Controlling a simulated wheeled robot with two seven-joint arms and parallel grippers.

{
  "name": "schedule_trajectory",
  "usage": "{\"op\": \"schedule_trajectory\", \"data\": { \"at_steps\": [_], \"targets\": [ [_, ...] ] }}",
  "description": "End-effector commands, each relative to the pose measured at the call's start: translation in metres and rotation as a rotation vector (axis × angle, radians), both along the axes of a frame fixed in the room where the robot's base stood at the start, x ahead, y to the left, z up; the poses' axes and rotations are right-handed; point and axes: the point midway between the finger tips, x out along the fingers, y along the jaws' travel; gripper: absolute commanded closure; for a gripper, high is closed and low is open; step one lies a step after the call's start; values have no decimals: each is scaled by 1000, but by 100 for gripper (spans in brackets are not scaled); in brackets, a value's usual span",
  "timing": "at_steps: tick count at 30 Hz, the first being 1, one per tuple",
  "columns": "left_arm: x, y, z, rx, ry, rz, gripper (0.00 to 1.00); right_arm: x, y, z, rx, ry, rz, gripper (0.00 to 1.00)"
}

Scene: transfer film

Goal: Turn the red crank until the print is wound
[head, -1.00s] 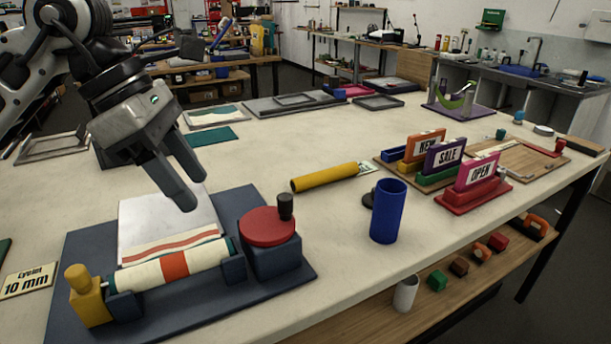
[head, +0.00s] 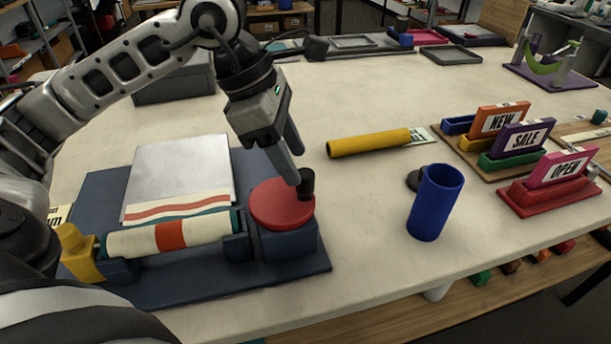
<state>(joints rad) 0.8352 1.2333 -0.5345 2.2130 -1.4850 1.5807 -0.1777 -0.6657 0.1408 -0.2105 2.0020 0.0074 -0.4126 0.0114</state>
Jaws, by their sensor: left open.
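The red crank (head: 275,208) is a round disc on a dark blue block, with an upright black knob (head: 307,184) at its right edge. My left gripper (head: 297,169) points down over the crank, fingers apart. Its fingertips are just left of and behind the knob; I cannot tell whether they touch it. The print roller (head: 205,230) lies left of the crank, cream with an orange-red band. A sheet with red and green wavy stripes (head: 177,208) meets the roller, and a pale plate (head: 183,165) lies behind it. My right gripper is out of view.
A dark blue base (head: 220,290) carries the device, with a yellow block (head: 77,250) at its left end. A blue cup (head: 435,205) and yellow tube (head: 370,142) stand and lie to the right. Sign holders with NEW, SALE and OPEN signs (head: 517,140) are farther right.

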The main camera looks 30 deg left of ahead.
Motion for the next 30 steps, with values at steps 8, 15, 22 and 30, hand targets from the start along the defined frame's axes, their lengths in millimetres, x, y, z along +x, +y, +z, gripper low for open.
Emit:
{"op": "schedule_trajectory", "data": {
  "at_steps": [8, 15, 22, 30],
  "targets": [
    [8, -15, -40, -1, 2, -1, 52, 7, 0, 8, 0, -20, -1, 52],
    [10, -18, -50, -1, 0, 0, 52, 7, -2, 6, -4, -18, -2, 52],
    [10, -18, -50, -1, 0, 0, 60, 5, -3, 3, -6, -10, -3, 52],
    [10, -18, -50, -1, 0, 1, 97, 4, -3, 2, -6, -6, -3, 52]
  ]
}}
